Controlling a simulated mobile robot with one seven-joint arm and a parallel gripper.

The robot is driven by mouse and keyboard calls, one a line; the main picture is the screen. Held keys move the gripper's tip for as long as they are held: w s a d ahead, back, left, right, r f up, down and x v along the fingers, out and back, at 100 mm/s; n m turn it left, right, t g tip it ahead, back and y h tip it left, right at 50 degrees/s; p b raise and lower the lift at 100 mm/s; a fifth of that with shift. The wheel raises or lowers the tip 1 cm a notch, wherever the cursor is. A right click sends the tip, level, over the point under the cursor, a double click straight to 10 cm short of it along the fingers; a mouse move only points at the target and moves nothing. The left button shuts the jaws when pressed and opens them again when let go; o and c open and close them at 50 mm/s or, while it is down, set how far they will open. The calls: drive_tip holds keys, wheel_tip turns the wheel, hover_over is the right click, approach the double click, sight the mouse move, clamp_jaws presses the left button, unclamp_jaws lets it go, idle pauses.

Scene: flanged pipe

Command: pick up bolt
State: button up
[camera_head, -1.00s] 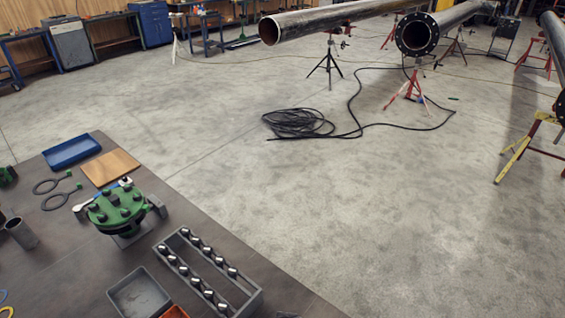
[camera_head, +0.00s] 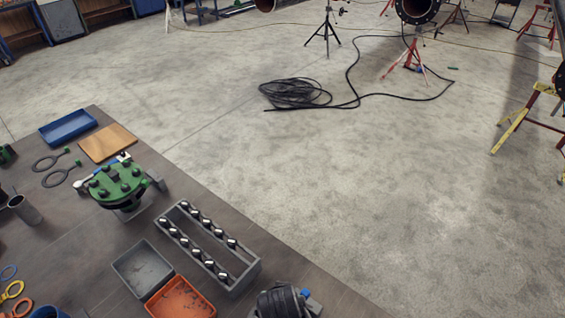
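Several bolts (camera_head: 205,222) with shiny heads stand in two rows in a grey rack (camera_head: 252,272) on the dark table. A green flange (camera_head: 117,183) with dark bolts around its face sits on a grey stand to the left of the rack. A dark, rounded object (camera_head: 281,301) with a blue part shows at the bottom edge, right of the rack; I cannot tell what it is. My gripper is not in view.
A grey tray (camera_head: 114,267) and an orange tray (camera_head: 152,308) lie left of the rack. A blue tray (camera_head: 42,132), a wooden board (camera_head: 107,153) and ring-shaped gaskets (camera_head: 55,180) lie at the back. Coiled cable (camera_head: 295,93) lies on the open floor beyond the table.

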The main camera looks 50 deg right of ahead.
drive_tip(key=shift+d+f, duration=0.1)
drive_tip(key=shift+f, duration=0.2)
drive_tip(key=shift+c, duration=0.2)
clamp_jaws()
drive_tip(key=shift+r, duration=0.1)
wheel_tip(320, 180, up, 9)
drive_tip(key=b, duration=0.2)
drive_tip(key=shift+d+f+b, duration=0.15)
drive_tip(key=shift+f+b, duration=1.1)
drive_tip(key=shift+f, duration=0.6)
